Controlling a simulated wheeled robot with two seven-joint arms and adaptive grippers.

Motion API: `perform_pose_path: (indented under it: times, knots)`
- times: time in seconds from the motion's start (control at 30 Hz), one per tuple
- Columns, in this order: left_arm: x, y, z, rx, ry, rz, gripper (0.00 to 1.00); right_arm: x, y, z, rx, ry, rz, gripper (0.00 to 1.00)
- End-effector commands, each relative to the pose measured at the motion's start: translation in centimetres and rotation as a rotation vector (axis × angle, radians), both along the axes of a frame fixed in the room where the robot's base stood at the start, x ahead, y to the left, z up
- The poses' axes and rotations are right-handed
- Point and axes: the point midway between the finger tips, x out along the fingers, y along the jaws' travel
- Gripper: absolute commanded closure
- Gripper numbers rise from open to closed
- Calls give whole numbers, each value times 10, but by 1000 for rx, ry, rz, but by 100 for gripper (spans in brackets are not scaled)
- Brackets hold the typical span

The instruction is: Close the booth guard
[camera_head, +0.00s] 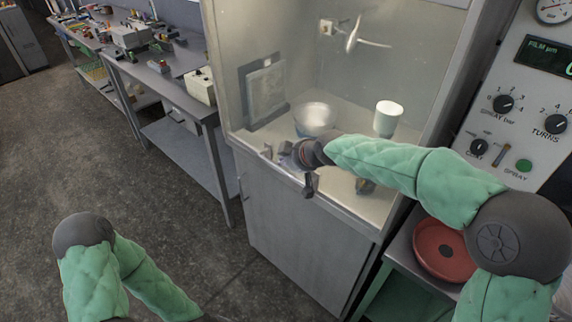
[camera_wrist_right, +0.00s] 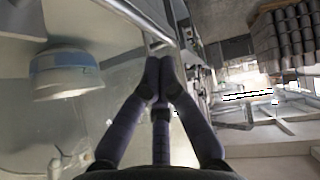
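The booth (camera_head: 223,75) is a pale cabinet with a sloping frame. Its inside shows through the front, and I cannot tell a guard pane apart from the opening. My right gripper (camera_head: 286,150) is at the booth's lower front edge, with small dark parts on both sides of it.
A control panel (camera_head: 525,95) and a red round pan (camera_head: 440,250) stand at right. A workbench (camera_head: 165,85) runs along the left; the floor before it is clear.

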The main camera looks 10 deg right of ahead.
Motion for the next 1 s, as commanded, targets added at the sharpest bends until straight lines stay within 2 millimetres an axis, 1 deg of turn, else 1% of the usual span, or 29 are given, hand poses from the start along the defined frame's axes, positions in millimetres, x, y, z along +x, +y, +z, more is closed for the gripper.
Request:
perform_pose_path:
  times: [0.03, 0.3, 0.5, 0.7, 0.77, 0.87, 0.97, 1.0]
  knots:
    - [0, 0, 7, 0, 0, 0, 60, -7, -5, 13, 0, -4, -2, 100]
    - [0, 0, 18, 0, 0, 0, 60, -43, -23, 50, 1, -5, -1, 100]
    - [0, 0, 23, 0, 0, 0, 60, -59, -31, 65, 0, -4, 0, 100]
    - [0, 0, 25, 0, 0, 0, 60, -64, -33, 70, -1, -3, 1, 100]
    - [0, 0, 24, 0, 0, 0, 60, -64, -33, 69, 0, -1, -1, 100]
    - [0, 0, 24, 0, 0, 0, 60, -62, -32, 55, 7, 21, -10, 100]
    - [0, 0, 24, 0, 0, 0, 60, -60, -29, 21, 25, 76, -39, 100]
    - [0, 0, 24, 0, 0, 0, 60, -60, -27, 2, 37, 106, -55, 100]
